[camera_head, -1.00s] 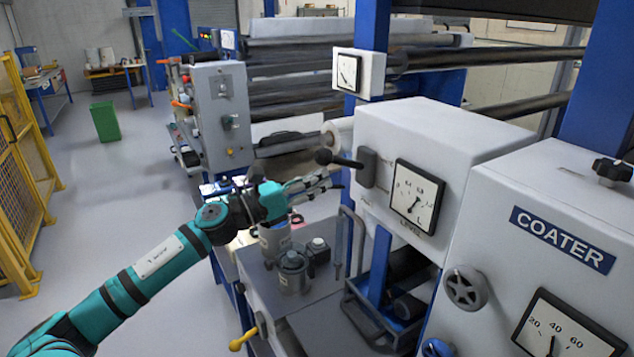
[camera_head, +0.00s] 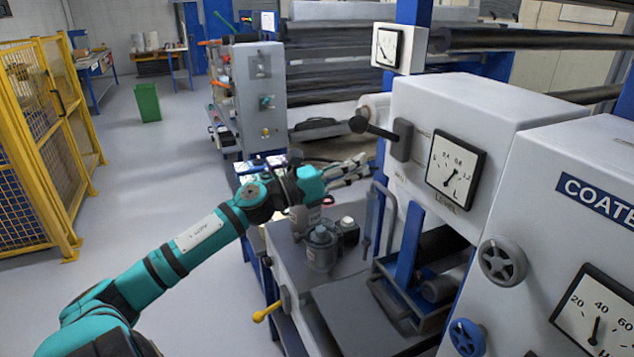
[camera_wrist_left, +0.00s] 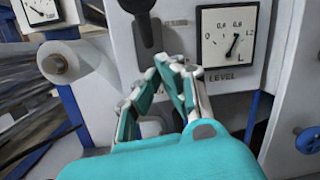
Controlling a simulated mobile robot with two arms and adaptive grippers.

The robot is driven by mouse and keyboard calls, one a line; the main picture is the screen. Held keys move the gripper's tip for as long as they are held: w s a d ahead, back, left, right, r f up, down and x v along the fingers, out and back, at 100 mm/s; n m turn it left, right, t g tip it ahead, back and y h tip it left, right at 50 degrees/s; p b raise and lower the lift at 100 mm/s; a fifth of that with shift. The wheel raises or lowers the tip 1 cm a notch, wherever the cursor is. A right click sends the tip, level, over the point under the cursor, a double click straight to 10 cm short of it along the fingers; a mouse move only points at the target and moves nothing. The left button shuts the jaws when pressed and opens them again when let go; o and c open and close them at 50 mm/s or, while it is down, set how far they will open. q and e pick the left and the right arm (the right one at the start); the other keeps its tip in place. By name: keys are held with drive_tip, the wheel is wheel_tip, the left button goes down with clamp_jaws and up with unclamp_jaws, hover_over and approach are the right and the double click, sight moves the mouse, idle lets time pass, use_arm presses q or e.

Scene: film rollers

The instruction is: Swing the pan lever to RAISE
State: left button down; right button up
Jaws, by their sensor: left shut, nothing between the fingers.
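The pan lever (camera_head: 376,129) is a black handle with a round knob, on the left face of the grey panel box with the LEVEL gauge (camera_head: 455,171). It points left and slightly up from its pivot in the head view. In the left wrist view the lever (camera_wrist_left: 147,30) stands just above the fingers, and the LEVEL gauge (camera_wrist_left: 228,36) is to the right. My left gripper (camera_head: 364,166) is shut and empty, below the lever and apart from it in the head view. Its fingertips (camera_wrist_left: 172,62) meet in the left wrist view. Small labels near the lever are unreadable. My right gripper is out of view.
A grey bench with a lidded canister (camera_head: 321,249) and a yellow-knobbed handle (camera_head: 266,311) lies below my left arm. The COATER cabinet (camera_head: 560,230) with a handwheel (camera_head: 502,261) stands right. A white roll (camera_wrist_left: 72,62) is left of the lever. Open floor lies left, before a yellow fence (camera_head: 45,140).

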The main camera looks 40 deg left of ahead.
use_arm(q)
drive_tip(key=s+a+r+b, duration=0.1)
drive_tip(key=s+a, duration=0.3)
drive_tip(key=s, duration=0.4)
drive_tip(key=shift+s+a+r+b, duration=0.25)
drive_tip(key=shift+s+b, duration=0.15)
drive_tip(key=shift+b, duration=0.1)
drive_tip(key=shift+d, duration=0.1)
